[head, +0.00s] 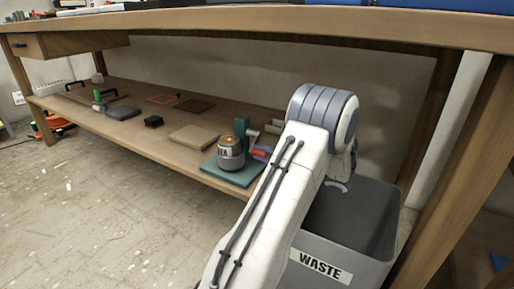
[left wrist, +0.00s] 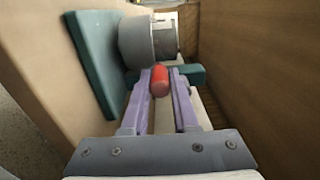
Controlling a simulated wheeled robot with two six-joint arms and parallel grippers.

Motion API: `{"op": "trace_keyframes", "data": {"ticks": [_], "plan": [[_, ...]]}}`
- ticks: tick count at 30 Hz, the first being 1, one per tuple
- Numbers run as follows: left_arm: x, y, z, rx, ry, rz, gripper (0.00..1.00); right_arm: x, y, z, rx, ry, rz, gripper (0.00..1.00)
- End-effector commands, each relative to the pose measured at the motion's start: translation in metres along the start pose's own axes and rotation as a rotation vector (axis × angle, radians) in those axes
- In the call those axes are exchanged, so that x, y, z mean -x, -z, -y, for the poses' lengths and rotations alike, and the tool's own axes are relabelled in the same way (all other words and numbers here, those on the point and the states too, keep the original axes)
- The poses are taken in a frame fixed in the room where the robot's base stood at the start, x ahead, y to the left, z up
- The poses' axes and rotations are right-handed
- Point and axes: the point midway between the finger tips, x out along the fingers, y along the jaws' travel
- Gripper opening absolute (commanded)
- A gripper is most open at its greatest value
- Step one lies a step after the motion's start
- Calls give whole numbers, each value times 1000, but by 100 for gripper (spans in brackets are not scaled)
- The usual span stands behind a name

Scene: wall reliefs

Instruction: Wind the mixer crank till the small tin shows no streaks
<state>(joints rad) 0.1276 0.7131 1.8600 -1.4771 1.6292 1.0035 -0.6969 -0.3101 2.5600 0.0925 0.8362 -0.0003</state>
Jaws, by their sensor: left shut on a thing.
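The mixer stands on the lower shelf in the head view, with a teal base (head: 240,176) and a teal post (head: 241,128). A small grey tin (head: 231,156) with a partly readable label stands upright on the base. Its top looks brownish; streaks are too small to tell. The red crank knob (left wrist: 160,81) is between the purple fingers of my left gripper (left wrist: 160,84), which is shut on it. The tin's grey side (left wrist: 138,42) is just beyond in the left wrist view. My arm hides part of the crank in the head view. My right gripper is not in view.
A grey bin marked WASTE (head: 356,222) stands right of my arm. A tan slab (head: 194,137), a small black block (head: 153,121) and other flat pieces lie along the shelf (head: 150,138) to the left. The bench top (head: 250,22) overhangs it.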

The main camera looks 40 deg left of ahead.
Motion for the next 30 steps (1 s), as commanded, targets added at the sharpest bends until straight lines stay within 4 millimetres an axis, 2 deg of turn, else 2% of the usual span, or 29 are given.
{"op": "trace_keyframes", "data": {"ticks": [6,17,24,30], "plan": [[-1,15,-14,2,1,-2,10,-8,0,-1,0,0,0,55],[-2,15,-15,0,0,1,9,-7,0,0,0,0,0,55],[-2,37,-19,2,0,-1,9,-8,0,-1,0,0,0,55],[-2,43,-20,1,0,-1,10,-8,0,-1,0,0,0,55]]}}
